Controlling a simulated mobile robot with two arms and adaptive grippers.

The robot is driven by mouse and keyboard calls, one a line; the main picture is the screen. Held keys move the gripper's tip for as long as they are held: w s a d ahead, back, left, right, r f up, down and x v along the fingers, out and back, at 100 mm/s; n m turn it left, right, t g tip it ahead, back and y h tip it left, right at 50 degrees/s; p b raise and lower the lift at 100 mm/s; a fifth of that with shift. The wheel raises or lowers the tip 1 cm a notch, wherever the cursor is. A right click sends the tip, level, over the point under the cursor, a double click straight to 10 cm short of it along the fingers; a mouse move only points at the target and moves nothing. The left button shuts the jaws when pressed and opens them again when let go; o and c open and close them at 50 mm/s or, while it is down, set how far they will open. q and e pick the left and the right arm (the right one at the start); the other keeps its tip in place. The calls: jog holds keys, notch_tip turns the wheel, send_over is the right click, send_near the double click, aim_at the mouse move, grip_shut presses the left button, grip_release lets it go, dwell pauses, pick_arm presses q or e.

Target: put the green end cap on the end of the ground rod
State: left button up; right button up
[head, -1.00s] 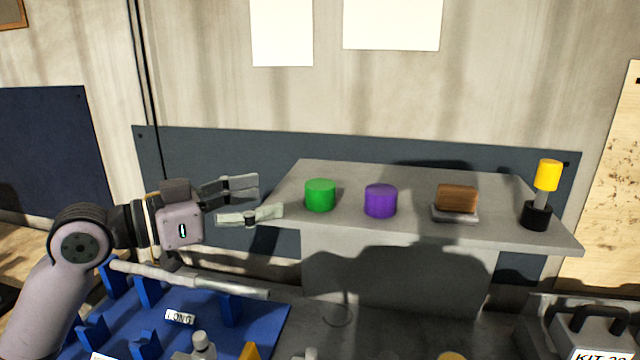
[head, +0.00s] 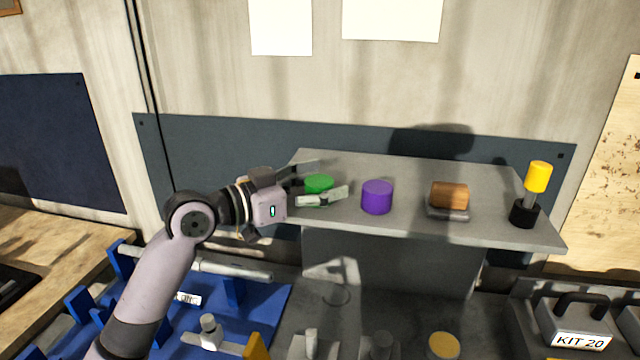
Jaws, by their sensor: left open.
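The green end cap (head: 319,183) stands on the left part of the grey raised shelf (head: 480,228). My left gripper (head: 320,184) is open, with one finger behind the cap and one in front of it. The front finger hides the cap's lower part, and I cannot tell whether either finger touches it. The ground rod (head: 235,269) lies across blue holders on the blue board (head: 262,310), below the shelf and partly behind my left arm. My right gripper is not in view.
On the shelf, a purple cap (head: 377,197) stands just right of my left gripper. Further right are a brown-topped block (head: 449,197) and a yellow-and-black tool (head: 537,180). A KIT 20 case (head: 575,325) sits at lower right. A wall stands behind.

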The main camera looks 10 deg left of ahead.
pick_arm(q)
jog(key=shift+a, duration=0.1)
jog(key=shift+c, duration=0.5)
jog(key=c, duration=0.9)
jog(key=shift+c, duration=0.3)
jog(key=shift+r, duration=0.1)
